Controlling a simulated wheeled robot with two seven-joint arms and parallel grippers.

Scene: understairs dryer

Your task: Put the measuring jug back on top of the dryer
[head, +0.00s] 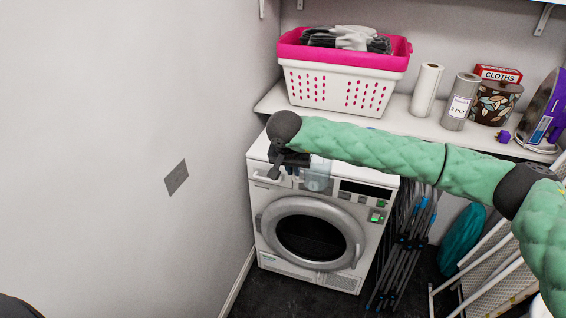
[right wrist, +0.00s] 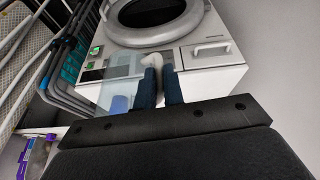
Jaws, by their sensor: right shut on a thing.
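The white dryer (head: 380,192) stands under the shelf, with its round door shut. My right gripper (head: 289,168) is at the dryer's upper front edge. My arm hides part of the dryer's top. My left gripper is not in view.
A shelf (head: 405,119) above the dryer holds a pink-rimmed basket (head: 340,88), paper rolls (head: 427,90), a patterned pot (head: 495,103) and a purple iron (head: 543,115). A folded grey rack (head: 402,245) stands right of the dryer. A wall (head: 110,150) is at the left.

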